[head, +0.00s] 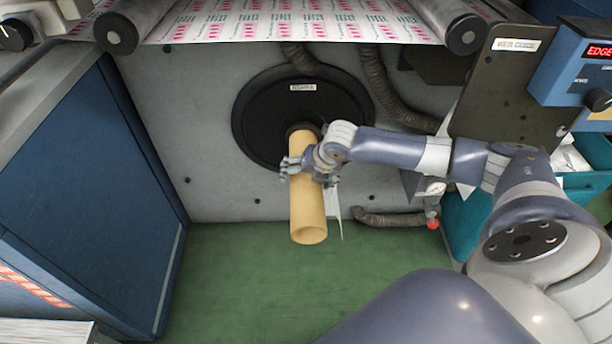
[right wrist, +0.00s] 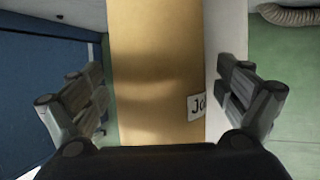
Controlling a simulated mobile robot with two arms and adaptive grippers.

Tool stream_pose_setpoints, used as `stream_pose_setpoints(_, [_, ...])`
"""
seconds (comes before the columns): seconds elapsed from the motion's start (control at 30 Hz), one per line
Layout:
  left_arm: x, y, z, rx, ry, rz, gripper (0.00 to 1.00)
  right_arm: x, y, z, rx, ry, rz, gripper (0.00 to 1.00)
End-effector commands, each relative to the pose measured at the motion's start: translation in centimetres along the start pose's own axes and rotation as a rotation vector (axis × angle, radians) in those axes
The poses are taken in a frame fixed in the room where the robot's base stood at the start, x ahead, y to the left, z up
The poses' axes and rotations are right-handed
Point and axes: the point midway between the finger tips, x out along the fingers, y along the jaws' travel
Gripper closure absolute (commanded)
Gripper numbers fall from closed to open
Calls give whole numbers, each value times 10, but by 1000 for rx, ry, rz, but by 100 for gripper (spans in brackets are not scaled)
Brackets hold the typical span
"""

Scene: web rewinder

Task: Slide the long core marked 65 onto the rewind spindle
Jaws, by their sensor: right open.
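The long tan core (head: 308,210) points out from the black disc (head: 258,120) on the machine wall, its open near end facing me and tilted down in the picture. Its far end meets a dark hub at the disc; the spindle itself is hidden, apparently inside the core. My right gripper (head: 299,168) is at the core's upper half. In the right wrist view the core (right wrist: 155,70) runs between the spread fingers, with gaps on both sides. A white label on it is partly cut off, so I cannot read its number. My left gripper is not in view.
Printed web (head: 290,22) runs over rollers above. A thin white strip (head: 333,212) hangs right of the core. A blue cabinet (head: 80,190) stands left. Hoses (head: 385,95), a dark plate (head: 510,85) and a teal bin (head: 590,180) are right. Green floor (head: 240,290) below is clear.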

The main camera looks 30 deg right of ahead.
Motion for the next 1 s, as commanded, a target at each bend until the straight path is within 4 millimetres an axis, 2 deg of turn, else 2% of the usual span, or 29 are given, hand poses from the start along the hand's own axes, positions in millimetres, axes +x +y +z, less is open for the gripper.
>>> stream_pose_setpoints(0.17, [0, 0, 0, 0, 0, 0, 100, -14, 0, 1, -1, -2, 0, 6])
stream_pose_setpoints(0.5, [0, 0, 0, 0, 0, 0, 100, -83, 0, 2, -2, -4, 0, 6])
stream_pose_setpoints(0.63, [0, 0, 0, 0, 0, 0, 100, -104, 0, 2, -1, -3, 0, 6])
stream_pose_setpoints(0.8, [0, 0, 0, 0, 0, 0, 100, -118, 0, 0, -1, -1, 0, 6])
stream_pose_setpoints(1.0, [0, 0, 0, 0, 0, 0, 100, -120, 0, 0, 0, -1, -1, 6])
